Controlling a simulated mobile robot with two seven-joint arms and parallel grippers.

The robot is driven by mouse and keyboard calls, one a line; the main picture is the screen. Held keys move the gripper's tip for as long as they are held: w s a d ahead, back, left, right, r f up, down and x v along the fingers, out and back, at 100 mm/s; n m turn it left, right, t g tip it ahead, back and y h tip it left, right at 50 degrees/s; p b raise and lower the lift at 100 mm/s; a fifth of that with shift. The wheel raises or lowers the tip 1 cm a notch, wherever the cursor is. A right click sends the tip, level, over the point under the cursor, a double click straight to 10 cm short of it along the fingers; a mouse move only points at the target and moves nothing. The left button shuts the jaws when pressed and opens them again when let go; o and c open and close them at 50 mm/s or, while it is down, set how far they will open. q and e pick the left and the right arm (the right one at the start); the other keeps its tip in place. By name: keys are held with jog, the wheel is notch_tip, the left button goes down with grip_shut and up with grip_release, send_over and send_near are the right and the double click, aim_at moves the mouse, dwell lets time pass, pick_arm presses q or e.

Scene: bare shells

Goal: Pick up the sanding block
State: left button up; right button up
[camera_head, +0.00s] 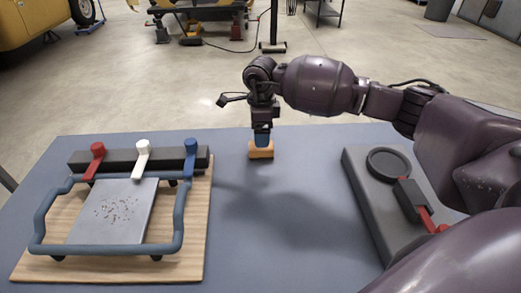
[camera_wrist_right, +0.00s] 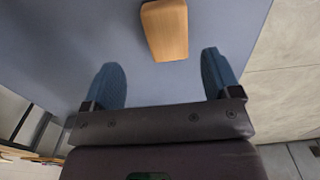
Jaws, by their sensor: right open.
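The sanding block (camera_head: 261,150) is a small orange-brown wooden block on the blue-grey table, near its far edge. My right gripper (camera_head: 262,138) is above it in the head view and partly overlaps it. In the right wrist view the block (camera_wrist_right: 165,29) lies at the top, beyond the fingertips of my right gripper (camera_wrist_right: 162,76). The two blue fingers are wide apart with nothing between them. The block is not held. My left gripper is in neither view.
On the table (camera_head: 256,232) at left, a wooden board (camera_head: 195,243) carries a blue tubular frame, a grey plate and red, white and blue levers. At right, a grey base (camera_head: 367,201) holds a black ring and a red-handled tool. The middle front is clear.

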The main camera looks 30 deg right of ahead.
jog(key=f, duration=0.7)
jog(key=shift+w+d+f+b, duration=0.25)
jog(key=shift+w+b, duration=0.05)
jog(key=shift+w, duration=0.1)
jog(key=shift+r, duration=0.1)
jog(key=c, duration=1)
notch_tip(320, 180, up, 20)
jog(key=shift+p, duration=0.75)
